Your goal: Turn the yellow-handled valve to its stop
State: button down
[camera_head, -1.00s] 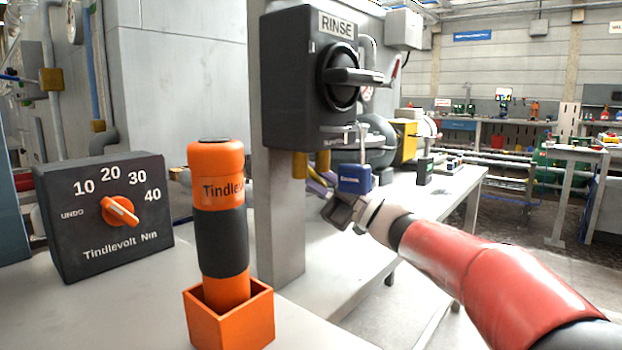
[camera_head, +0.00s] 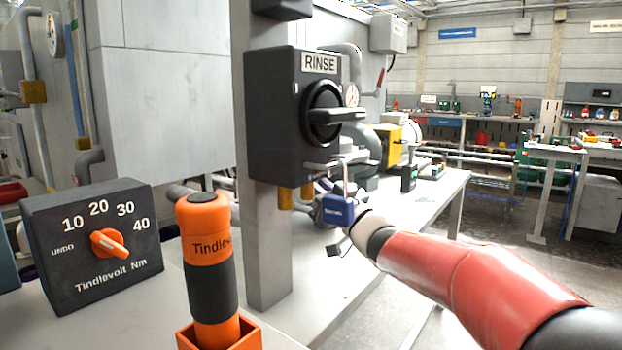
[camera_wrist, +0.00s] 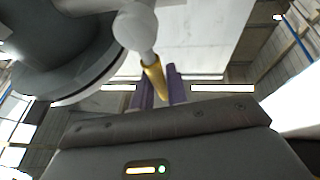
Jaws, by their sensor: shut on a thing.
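The yellow handle (camera_wrist: 154,80) of the valve shows in the wrist view. It runs down from a pale rounded knob (camera_wrist: 137,27) into the space between my purple fingers. My gripper (camera_wrist: 161,88) is shut on this handle. In the head view my gripper (camera_head: 322,187) is just under the dark box marked RINSE (camera_head: 285,150), with the blue block (camera_head: 338,211) at its wrist. The handle itself cannot be made out there, being small and behind my gripper. Two yellow stubs (camera_head: 285,198) stick down from the box's underside.
The RINSE box has a black rotary knob (camera_head: 323,110) and hangs on a grey post (camera_head: 268,255). An orange and black tool (camera_head: 207,260) stands in an orange holder (camera_head: 249,336) at front left, beside a Tindlevolt dial box (camera_head: 92,245). A pale bench (camera_head: 440,190) lies behind.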

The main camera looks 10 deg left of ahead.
jog(key=shift+w+d+m, duration=0.1)
jog(key=shift+w+m, duration=0.1)
jog(key=shift+m, duration=0.2)
jog(key=c, duration=1.4)
grip_release()
jog(key=shift+b+v, duration=0.7)
jog(key=shift+v, duration=3.25)
